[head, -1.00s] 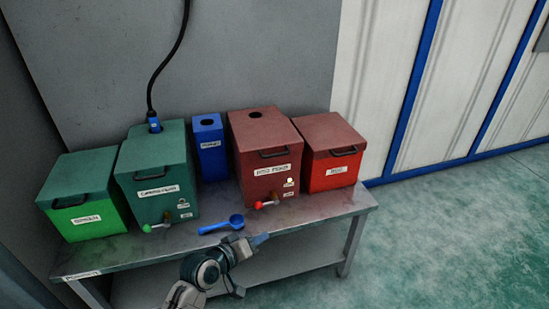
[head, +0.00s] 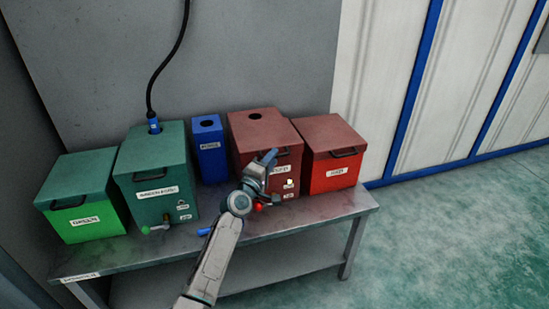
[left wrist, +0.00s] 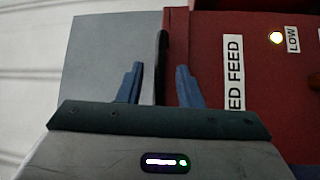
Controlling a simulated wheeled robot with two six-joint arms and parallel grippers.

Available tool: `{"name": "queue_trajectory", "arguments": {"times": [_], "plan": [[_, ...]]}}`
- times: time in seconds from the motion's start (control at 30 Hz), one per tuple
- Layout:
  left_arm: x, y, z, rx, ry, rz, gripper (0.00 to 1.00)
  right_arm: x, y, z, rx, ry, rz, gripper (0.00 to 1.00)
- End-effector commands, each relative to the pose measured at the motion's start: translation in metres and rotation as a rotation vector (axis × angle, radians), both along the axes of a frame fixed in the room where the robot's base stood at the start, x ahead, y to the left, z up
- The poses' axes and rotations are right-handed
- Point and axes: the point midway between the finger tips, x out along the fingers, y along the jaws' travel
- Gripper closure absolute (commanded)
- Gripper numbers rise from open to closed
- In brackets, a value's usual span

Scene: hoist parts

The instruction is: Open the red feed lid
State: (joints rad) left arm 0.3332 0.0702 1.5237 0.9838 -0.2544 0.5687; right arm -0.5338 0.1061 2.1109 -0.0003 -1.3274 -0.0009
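The red feed box (head: 240,165) is the dark red one right of the middle of the bench, and its lid (head: 275,130) lies shut with a round hole in its top. My left gripper (head: 268,157) is at the front of this box, covering part of the lid's handle. In the left wrist view my left gripper (left wrist: 160,85) is open, with the dark handle (left wrist: 162,55) between its two fingers and gaps on both sides. The box front with its feed label (left wrist: 234,72) is on the right there. My right gripper is not in view.
A smaller red box (head: 335,170) stands close on the right. A blue box (head: 209,150) and two green boxes (head: 155,180) (head: 80,205) stand on the left. A red-tipped valve (head: 258,206) is below my gripper. My arm mostly hides a blue scoop (head: 203,231) on the bench (head: 310,207).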

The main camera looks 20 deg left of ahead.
Motion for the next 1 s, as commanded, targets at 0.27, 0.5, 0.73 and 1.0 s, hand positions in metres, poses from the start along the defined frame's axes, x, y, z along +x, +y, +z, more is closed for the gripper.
{"name": "queue_trajectory", "arguments": {"times": [0.27,0.5,0.73,1.0], "plan": [[0.020,-0.004,0.002,0.001,0.000,0.000,0.68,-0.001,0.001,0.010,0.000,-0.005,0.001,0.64],[0.021,-0.004,0.002,0.001,0.001,0.000,0.68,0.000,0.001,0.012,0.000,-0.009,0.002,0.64],[0.021,-0.004,0.002,0.001,0.001,0.000,1.00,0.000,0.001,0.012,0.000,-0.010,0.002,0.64],[0.021,-0.004,0.003,0.000,0.002,0.000,1.00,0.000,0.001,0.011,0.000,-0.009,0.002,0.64]]}}
